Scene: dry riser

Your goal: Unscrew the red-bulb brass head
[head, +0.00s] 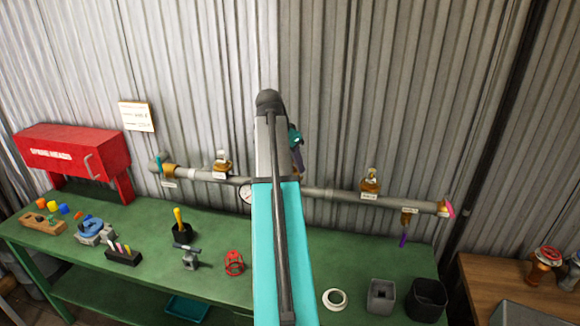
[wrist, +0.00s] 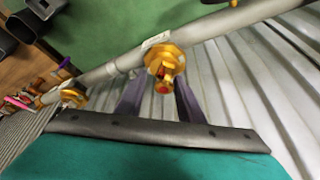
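In the wrist view a brass head (wrist: 172,55) with a red bulb (wrist: 161,72) stands on the grey pipe (wrist: 120,65). My gripper (wrist: 160,82) has its two dark purple fingers apart, one on either side of the head. I cannot tell whether the fingertips touch the brass. In the head view my arm hides this head and most of my gripper; only a small part of it shows beside the arm near the wall.
Other brass heads sit along the pipe, one left (head: 221,168) and one right (head: 370,183) of my arm. A pressure gauge (head: 245,194) is close to the arm.

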